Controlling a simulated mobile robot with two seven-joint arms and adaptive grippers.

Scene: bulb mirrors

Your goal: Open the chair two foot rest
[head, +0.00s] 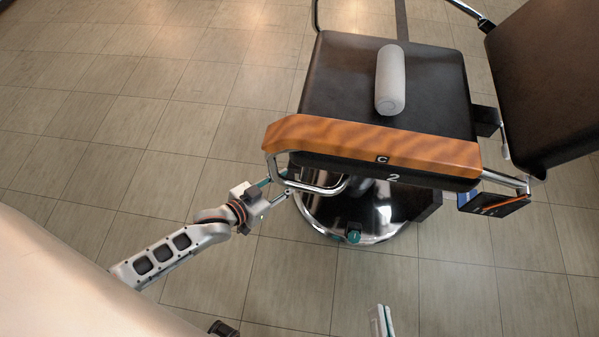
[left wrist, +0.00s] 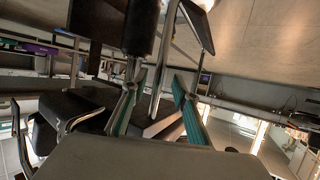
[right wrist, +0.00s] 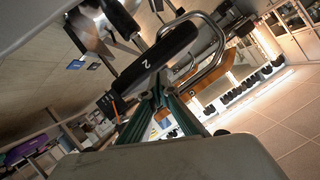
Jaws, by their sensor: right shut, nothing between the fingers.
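Chair two has a black seat (head: 335,80) with a "2" on its side edge, which also shows in the right wrist view (right wrist: 170,52). My right gripper (right wrist: 158,96) is shut and empty, below the chair, and only partly in the head view (head: 380,321).
A wooden armrest (head: 370,142) marked "C" runs along the chair's near side. A grey cylinder cushion (head: 391,80) lies on the seat. The round chrome base (head: 350,215) stands below. A dark backrest (head: 550,80) is at the right. The tiled floor at the left is clear.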

